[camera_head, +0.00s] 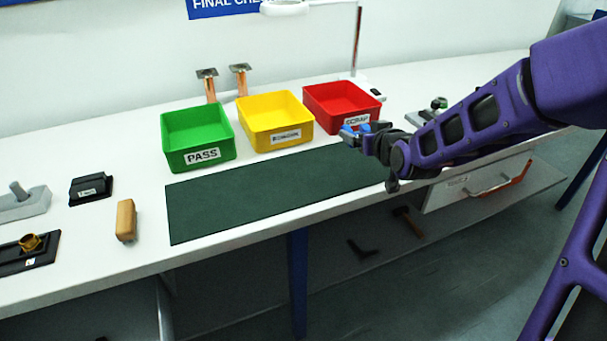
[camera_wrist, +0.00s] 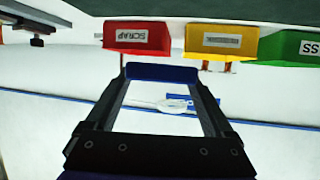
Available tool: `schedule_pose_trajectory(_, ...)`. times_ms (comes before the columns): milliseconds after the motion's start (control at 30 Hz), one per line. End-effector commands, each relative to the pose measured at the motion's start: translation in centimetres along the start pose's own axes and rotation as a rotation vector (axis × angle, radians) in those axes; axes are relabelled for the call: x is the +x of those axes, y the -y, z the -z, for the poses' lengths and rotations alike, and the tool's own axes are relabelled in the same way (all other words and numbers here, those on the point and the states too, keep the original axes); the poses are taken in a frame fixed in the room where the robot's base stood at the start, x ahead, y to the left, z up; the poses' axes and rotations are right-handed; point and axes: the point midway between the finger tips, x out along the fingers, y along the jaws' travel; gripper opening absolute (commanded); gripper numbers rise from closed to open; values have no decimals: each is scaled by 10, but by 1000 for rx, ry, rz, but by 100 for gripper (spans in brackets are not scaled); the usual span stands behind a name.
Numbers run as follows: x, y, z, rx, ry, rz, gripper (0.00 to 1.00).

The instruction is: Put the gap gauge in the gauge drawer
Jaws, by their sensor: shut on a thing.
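My gripper (camera_head: 352,133) is held above the far right part of the dark green mat, in front of the red bin. It is shut on a blue bar-like piece, which I take to be the gap gauge (camera_wrist: 162,72); in the wrist view it spans between the two black fingers. In the head view the gauge is small and partly hidden by the gripper. The white-fronted drawer (camera_head: 445,197) is under the bench at the right, below my forearm, with a label and a bar handle.
Green PASS (camera_head: 198,159), yellow (camera_head: 275,134) and red SCRAP (camera_head: 345,118) bins stand behind the green mat (camera_head: 250,195). A wooden block (camera_head: 126,221) and black fixtures (camera_head: 91,189) are at left. A metal device (camera_head: 432,110) sits behind my arm. Dark tools lie on the lower shelf.

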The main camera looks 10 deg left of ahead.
Motion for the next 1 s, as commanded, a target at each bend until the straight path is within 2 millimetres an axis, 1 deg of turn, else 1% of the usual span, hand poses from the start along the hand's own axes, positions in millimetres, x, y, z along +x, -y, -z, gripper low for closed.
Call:
schedule_pose_trajectory(33, 3, 18, -1, -23, -1, 48, 12)
schedule_pose_trajectory(100, 4, 38, -1, -48, 4, 101, 12)
schedule_pose_trajectory(233, 6, 60, -3, -77, 10, 160, 12)
schedule_pose_trajectory(300, 9, 65, -12, -84, 13, 176, 12)
schedule_pose_trajectory(500, 23, 67, -48, -83, 17, 181, 12)
schedule_pose_trajectory(600, 27, 66, -58, -84, 15, 180, 12)
schedule_pose_trajectory(767, 31, 65, -67, -85, 13, 178, 12)
schedule_pose_trajectory(900, 38, 65, -87, -83, 15, 179, 12)
schedule_pose_trajectory(1000, 42, 65, -95, -85, 14, 178, 12)
